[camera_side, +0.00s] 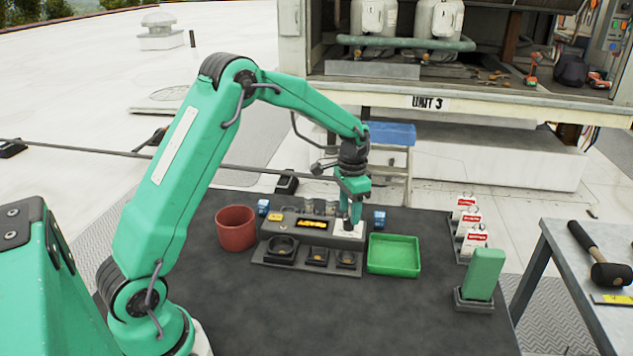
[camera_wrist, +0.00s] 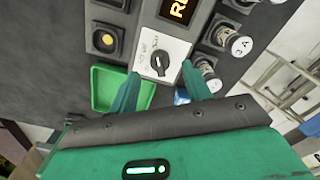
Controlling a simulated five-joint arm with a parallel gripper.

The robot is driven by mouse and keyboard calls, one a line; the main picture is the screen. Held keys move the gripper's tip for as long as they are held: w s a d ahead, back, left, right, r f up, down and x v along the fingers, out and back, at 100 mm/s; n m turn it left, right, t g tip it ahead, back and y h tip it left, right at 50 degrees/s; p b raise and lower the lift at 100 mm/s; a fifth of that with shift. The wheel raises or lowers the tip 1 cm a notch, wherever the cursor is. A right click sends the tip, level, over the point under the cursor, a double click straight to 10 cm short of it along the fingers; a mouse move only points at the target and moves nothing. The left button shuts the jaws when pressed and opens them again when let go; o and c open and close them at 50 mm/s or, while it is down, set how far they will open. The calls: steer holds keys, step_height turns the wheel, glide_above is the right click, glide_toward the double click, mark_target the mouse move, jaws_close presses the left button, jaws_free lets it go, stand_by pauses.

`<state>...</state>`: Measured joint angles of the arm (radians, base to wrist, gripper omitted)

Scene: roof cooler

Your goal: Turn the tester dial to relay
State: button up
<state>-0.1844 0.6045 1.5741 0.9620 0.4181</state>
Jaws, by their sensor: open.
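The tester (camera_side: 290,227) is a dark grey box on the black mat, with a lit amber display. Its dial (camera_wrist: 161,65) is a black knob on a white plate with small printed labels in the wrist view; the labels are too blurred to read surely. In the side view the white dial plate (camera_side: 350,230) is at the tester's right end, partly hidden by my gripper. My gripper (camera_wrist: 163,93) is open, with its two green fingers on either side of the area just below the knob. In the side view my gripper (camera_side: 350,222) points down over the dial plate. Contact with the knob cannot be told.
A green tray (camera_side: 394,255) lies right of the tester and a red-brown pot (camera_side: 236,228) stands left. Small blue items (camera_side: 379,219) flank the tester. Red-and-white tags (camera_side: 466,225) and a green block (camera_side: 485,272) stand at the right. The mat's front is clear.

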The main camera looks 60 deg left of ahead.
mark_target(349, 219)
steer(key=shift+r, duration=2.4)
steer(key=shift+s+d+r, duration=0.15)
steer(key=shift+s+r, duration=0.05)
steer(key=shift+r, duration=0.25)
steer(key=s+d+r+t, duration=0.2)
steer(key=s+d+r, duration=0.1)
steer(key=s+r, duration=0.35)
steer(key=s+d+r+n+t, duration=0.1)
steer(key=s+d+r, duration=0.1)
steer(key=s, duration=0.8)
steer(key=s+d+r+n+t, duration=0.1)
steer(key=s+d+r+t, duration=0.1)
steer(key=s, duration=0.7)
steer(key=shift+s+d+r, duration=0.4)
steer(key=shift+d+r, duration=0.15)
steer(key=shift+d, duration=0.4)
steer(key=shift+o, duration=0.2)
steer(key=shift+s+d+f+n+t, duration=0.1)
steer(key=shift+s+f+n+t, duration=0.2)
steer(key=shift+s, duration=0.35)
